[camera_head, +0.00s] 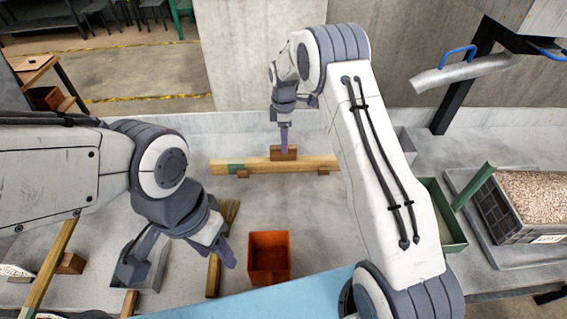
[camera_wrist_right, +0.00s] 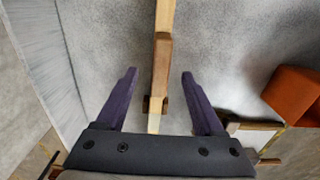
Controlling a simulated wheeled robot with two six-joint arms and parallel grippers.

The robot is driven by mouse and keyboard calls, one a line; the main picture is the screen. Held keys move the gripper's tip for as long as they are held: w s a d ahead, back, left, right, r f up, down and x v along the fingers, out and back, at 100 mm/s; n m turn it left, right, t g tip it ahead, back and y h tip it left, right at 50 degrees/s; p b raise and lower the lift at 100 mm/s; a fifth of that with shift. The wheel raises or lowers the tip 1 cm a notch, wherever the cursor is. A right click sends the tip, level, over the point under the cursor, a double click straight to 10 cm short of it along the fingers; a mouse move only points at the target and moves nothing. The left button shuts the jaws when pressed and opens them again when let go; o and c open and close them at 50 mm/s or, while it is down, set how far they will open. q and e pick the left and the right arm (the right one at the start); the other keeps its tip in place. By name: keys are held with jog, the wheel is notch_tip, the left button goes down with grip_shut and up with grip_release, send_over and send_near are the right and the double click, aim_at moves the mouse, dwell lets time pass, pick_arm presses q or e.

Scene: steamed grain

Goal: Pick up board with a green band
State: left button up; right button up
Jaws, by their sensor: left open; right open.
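The wooden board with a green band (camera_head: 255,166) lies across two small wooden supports on the grey surface, with a raised block handle (camera_head: 290,156) on top. Its green band (camera_head: 235,168) is near the left end. My right gripper (camera_head: 284,150) points down at the handle. In the right wrist view, its open fingers (camera_wrist_right: 160,88) are on either side of the board (camera_wrist_right: 165,14) and handle (camera_wrist_right: 161,65), with gaps on both sides. My left gripper (camera_head: 222,255) is empty, low at the left, away from the board.
An orange bin (camera_head: 269,258) stands in front of the board. A brush (camera_head: 229,211) and a metal scoop (camera_head: 150,272) lie near my left arm. A green tray (camera_head: 446,222) and a grain-filled crate (camera_head: 515,232) are at the right. A concrete wall rises behind.

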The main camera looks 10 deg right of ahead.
aim_at(283, 158)
notch_tip(283, 158, down, 4)
jog(key=shift+f, duration=0.15)
notch_tip(283, 158, down, 4)
jog(key=shift+a+f+p, duration=0.1)
jog(key=shift+p, duration=0.9)
jog(key=shift+f, duration=0.5)
grip_shut()
jog(key=shift+r, duration=0.1)
